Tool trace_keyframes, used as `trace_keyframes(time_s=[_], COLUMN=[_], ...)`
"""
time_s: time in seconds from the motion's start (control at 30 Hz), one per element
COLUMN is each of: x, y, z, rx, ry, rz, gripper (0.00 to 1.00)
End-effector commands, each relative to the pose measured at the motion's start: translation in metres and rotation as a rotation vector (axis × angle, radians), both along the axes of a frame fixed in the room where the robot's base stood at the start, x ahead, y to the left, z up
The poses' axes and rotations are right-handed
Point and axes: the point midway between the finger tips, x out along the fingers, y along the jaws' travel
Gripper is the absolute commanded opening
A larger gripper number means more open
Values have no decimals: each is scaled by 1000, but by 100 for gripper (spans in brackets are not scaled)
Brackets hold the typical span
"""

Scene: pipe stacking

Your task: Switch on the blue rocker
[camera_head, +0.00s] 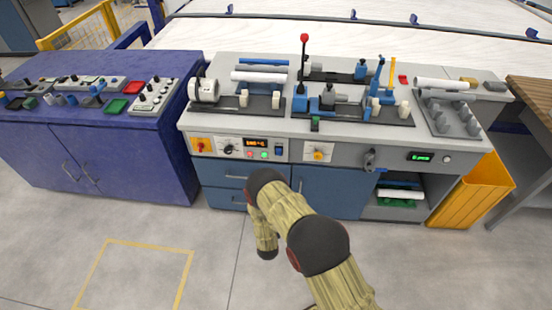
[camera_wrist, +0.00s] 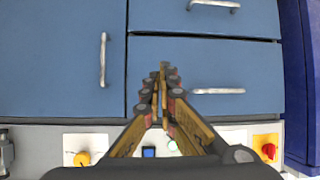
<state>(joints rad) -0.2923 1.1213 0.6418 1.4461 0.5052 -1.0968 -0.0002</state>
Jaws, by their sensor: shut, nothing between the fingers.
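The blue rocker (camera_head: 279,150) sits on the grey front panel of the bench, right of the orange display, in the head view. My gripper (camera_wrist: 163,70) is shut and empty. Its fingertips appear against the blue drawer fronts, apart from the rocker in the picture. In the head view my arm hides the gripper's fingers. I cannot tell whether the rocker is on or off.
The panel also holds a red knob on a yellow plate (camera_head: 201,145), a black dial (camera_head: 228,149), a display (camera_head: 256,142) and a yellow knob (camera_head: 318,153). Drawer handles (camera_wrist: 218,91) stick out below. Pipes and fixtures stand on the bench top (camera_head: 270,128). The floor in front is clear.

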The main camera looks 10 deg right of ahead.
Motion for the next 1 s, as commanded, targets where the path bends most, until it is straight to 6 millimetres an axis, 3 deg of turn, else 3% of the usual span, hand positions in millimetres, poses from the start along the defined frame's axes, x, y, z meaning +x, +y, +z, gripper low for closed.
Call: trace_keyframes(time_s=[0.07,0.2,0.3,0.43,0.63,1.0], x=[17,47,55,53,50,52], y=[-8,-15,-19,-22,-22,-22], z=[22,84,123,156,176,177], rx=[-28,-71,-103,-138,-158,-159], ry=[-133,-377,-518,-634,-707,-710], rz=[-22,-56,-75,-87,-86,-86], gripper=[0,0,0,0,0,0])
